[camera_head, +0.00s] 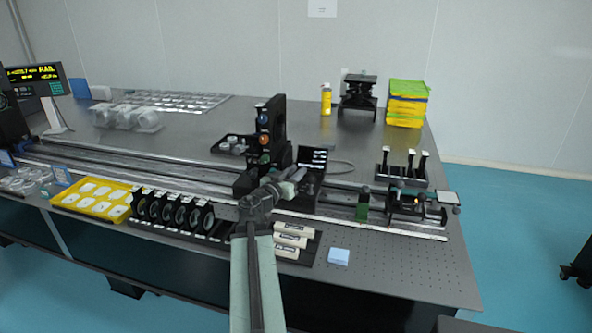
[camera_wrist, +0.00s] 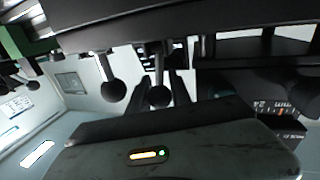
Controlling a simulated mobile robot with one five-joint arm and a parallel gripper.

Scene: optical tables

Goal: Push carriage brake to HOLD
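The carriage (camera_head: 246,183) with a tall black upright (camera_head: 277,125) sits on the long rail (camera_head: 335,205) near the middle of the table. The upright bears orange, blue and green round parts. My gripper (camera_head: 293,180) is close beside the carriage's right side, low over the rail; I cannot tell whether it touches. Its fingers are too small to read in the head view. In the wrist view two dark round-ended knobs (camera_wrist: 113,91) (camera_wrist: 159,96) hang close by. A dark part with white and orange marks (camera_wrist: 275,105) shows at right. I cannot make out the brake lever or its setting.
An open black case (camera_head: 312,165) stands right of the carriage. In front are a row of lens holders (camera_head: 175,213), a yellow tray (camera_head: 96,197), white labelled cylinders (camera_head: 290,241) and a light blue block (camera_head: 338,257). A small green block (camera_head: 363,203) stands on the rail at right.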

